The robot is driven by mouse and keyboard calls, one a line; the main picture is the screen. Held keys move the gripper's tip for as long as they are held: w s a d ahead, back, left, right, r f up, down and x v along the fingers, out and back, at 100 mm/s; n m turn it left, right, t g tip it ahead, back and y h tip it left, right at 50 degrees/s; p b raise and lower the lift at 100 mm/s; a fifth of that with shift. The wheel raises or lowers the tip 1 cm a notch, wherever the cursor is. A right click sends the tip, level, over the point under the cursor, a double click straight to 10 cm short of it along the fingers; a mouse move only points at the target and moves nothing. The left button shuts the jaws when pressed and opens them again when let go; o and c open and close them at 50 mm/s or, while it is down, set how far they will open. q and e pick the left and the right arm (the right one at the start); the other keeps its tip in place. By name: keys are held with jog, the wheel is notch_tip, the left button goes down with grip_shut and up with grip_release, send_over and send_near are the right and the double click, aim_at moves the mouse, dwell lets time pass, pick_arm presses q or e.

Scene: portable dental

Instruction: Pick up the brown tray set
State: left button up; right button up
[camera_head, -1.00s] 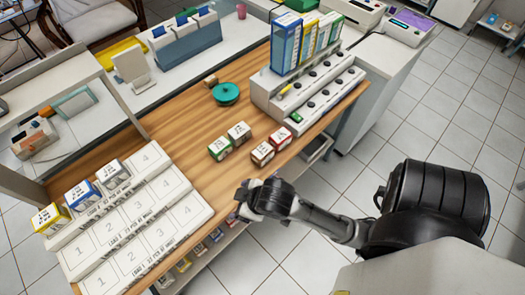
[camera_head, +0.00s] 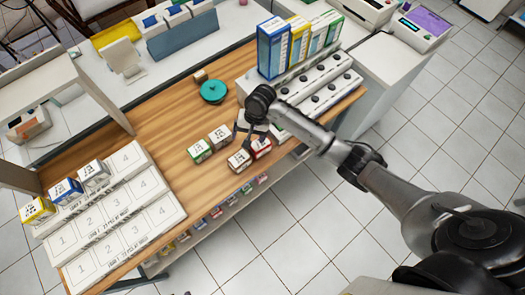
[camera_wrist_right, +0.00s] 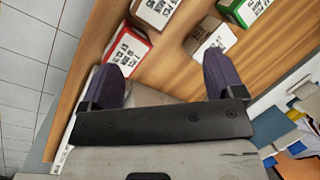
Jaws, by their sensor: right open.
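Several small labelled boxes stand together on the wooden counter. A red-sided box (camera_head: 262,146) and a dark brownish box (camera_head: 238,161) are near the front edge. Behind them are a tan-brown-sided box (camera_head: 220,136) and a green-sided box (camera_head: 199,151). I cannot tell for certain which is the brown tray set. My right gripper (camera_head: 251,133) is above the boxes, partly covering the red one. In the wrist view its fingers are apart and empty; the red box (camera_wrist_right: 127,48) lies beyond the left finger and the tan-brown box (camera_wrist_right: 210,37) beyond the right. My left gripper is not in view.
A white numbered rack (camera_head: 125,215) with yellow, blue and grey boxes stands at the left. A teal round lidded dish (camera_head: 213,91) is behind the boxes. A stepped white unit (camera_head: 325,95) with tall cartons stands at right. The counter between rack and boxes is clear.

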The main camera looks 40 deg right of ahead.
aim_at(239, 158)
jog(key=a+f+m, duration=0.1)
jog(key=f+m, duration=0.1)
jog(key=m, duration=0.1)
jog(key=s+a+f+m+b, duration=0.1)
jog(key=f+m, duration=0.2)
jog(key=a+f+m+y, duration=0.1)
jog(key=f+m, duration=0.2)
jog(key=shift+s+a+m+g, duration=0.15)
jog(key=shift+a+m+g, duration=0.15)
jog(key=shift+a+g, duration=0.1)
jog(key=shift+b+x, duration=0.65)
jog(key=shift+x, duration=1.25)
jog(key=shift+a+f, duration=0.5)
jog(key=shift+f, duration=0.15)
jog(key=shift+c, duration=0.3)
jog(key=c, duration=0.8)
jog(key=shift+c, duration=1.3)
